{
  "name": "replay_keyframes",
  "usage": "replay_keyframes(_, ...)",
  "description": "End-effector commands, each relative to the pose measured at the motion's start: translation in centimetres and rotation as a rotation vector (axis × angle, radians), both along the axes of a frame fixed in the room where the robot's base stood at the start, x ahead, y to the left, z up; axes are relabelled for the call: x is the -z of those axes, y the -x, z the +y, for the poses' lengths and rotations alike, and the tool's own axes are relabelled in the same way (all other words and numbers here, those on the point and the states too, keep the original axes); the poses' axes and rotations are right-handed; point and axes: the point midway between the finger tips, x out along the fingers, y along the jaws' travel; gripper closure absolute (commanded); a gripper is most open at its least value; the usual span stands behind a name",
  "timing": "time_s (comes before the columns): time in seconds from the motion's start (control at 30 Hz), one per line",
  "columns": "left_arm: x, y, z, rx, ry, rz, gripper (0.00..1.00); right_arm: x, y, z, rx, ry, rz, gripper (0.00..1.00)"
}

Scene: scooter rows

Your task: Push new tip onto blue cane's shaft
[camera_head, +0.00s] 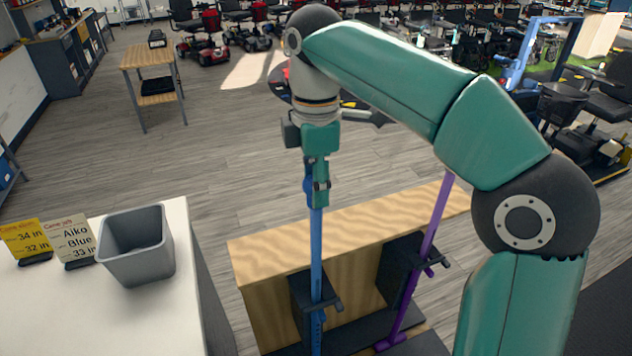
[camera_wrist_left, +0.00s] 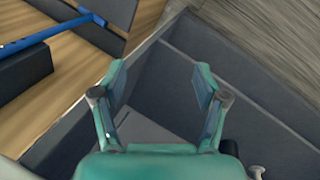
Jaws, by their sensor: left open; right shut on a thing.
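The blue cane (camera_head: 316,250) stands upright in a dark clamp on the wooden stand. My right gripper (camera_head: 316,200) points straight down in line with the shaft and is shut at its upper end. The new tip is not distinctly visible; the fingers cover what they hold there, and I cannot tell how far the tip sits on the shaft. My left gripper (camera_wrist_left: 164,88) is open and empty in the left wrist view, above a grey compartment tray (camera_wrist_left: 152,45). A blue shaft (camera_wrist_left: 45,33) crosses that view's upper left. My left gripper is outside the head view.
A purple cane (camera_head: 432,226) stands right of the blue one by the wooden stand (camera_head: 270,246). A grey bin (camera_head: 150,262) and two cards, a yellow one (camera_head: 25,238) and a cream one (camera_head: 68,238), are on the white table (camera_head: 165,325). Open floor lies behind.

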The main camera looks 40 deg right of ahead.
Motion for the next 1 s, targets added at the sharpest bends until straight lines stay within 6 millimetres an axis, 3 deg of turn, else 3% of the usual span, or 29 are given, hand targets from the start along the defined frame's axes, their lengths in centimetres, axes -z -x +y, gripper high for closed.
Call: replay_keyframes(1.0,0.26,0.0,0.0,0.0,0.0,0.0,0.27,0.81,-0.01,0.02,0.0,0.0,0.0,0.87)
